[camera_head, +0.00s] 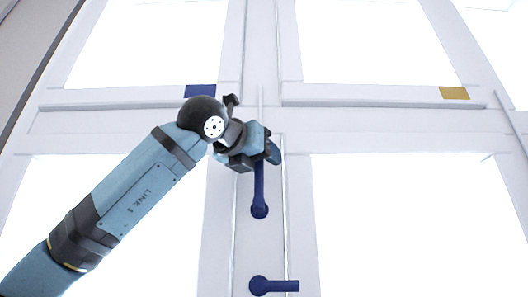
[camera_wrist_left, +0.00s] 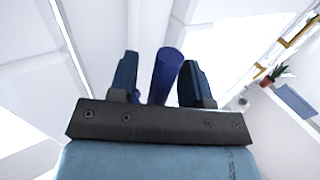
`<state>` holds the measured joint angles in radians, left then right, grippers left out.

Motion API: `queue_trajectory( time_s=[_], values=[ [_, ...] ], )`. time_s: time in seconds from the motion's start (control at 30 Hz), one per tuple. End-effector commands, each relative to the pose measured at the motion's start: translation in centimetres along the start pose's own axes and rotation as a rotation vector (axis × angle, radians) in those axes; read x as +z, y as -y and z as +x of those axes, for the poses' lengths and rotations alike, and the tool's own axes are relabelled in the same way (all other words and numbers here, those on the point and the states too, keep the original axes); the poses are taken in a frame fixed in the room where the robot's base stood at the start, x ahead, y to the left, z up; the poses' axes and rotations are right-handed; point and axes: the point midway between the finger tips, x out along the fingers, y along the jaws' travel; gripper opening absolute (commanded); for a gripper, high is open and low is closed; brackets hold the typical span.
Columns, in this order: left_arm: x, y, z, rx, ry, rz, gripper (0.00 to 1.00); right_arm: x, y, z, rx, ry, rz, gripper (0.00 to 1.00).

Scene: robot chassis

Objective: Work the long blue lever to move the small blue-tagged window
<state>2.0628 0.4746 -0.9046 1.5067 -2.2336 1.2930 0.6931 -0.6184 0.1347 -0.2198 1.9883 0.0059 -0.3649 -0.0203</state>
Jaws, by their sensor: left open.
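The long blue lever (camera_head: 259,190) stands upright on the white centre post, its round pivot at the bottom. My left gripper (camera_head: 268,150) is at its upper end, which it partly hides. In the left wrist view the lever (camera_wrist_left: 165,76) lies between the two open fingers of the gripper (camera_wrist_left: 157,70); I cannot tell whether either finger touches it. The small upper-left window (camera_head: 120,97) has a blue tag (camera_head: 200,91) on its bottom rail, and looks closed. My right gripper is in neither view.
A shorter blue lever (camera_head: 275,286) lies horizontal below, on the same post. The upper-right window carries a yellow tag (camera_head: 454,93). Large bright panes lie on both sides below. In the wrist view a potted plant (camera_wrist_left: 278,72) stands far off at the right.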

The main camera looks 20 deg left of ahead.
Motion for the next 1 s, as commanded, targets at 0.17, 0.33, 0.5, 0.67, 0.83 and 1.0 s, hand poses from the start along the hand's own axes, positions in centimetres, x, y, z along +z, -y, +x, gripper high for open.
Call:
queue_trajectory(
  time_s=[0.17, 0.33, 0.5, 0.67, 0.83, 1.0],
  values=[
    [-0.03, 0.04, 0.6, -0.001, 0.0, 0.0, 0.44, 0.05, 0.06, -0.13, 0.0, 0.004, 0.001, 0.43],
    [-0.05, 0.03, 0.6, -0.001, 0.0, 0.0, 0.44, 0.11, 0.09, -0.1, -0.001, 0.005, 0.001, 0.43],
    [-0.05, 0.03, 0.58, -0.001, 0.0, 0.0, 0.12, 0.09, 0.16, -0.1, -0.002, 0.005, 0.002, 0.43],
    [-0.05, 0.03, 0.58, -0.001, 0.0, 0.0, 0.0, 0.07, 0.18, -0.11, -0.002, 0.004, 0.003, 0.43],
    [-0.13, -0.12, 0.54, 0.0, 0.003, 0.002, 0.0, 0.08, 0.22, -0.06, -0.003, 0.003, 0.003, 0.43],
    [-0.37, -0.84, 0.31, 0.001, 0.017, 0.011, 0.0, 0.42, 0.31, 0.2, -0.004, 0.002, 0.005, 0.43]
  ],
)
